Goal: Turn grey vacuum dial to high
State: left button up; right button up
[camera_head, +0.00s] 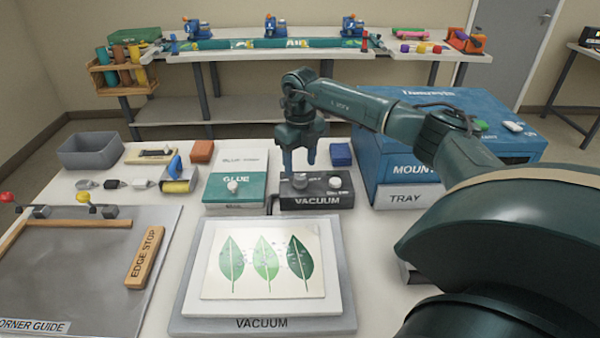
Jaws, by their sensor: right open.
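The black vacuum control box (330,200), labelled VACUUM, sits on the table behind the vacuum plate. A grey dial (300,182) is on the left of its top, and a white knob (335,182) is on the right. My right gripper (300,168) is open and points down over the grey dial. Its fingers hang just above or around the dial; I cannot tell if they touch it. The dial's pointer and the marks around it are too small to read. My left gripper is not in view.
A green-and-white GLUE box (235,193) stands close on the left. The blue MOUNT box with its TRAY (405,198) is on the right, and a small blue block (341,154) lies behind. In front, the vacuum plate (262,325) bears a sheet with leaf prints (220,285).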

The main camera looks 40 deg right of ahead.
aim_at(301, 177)
notch_tip(301, 177, up, 9)
jog(key=shift+b, duration=0.4)
jog(key=shift+s, duration=0.1)
dwell(0.3)
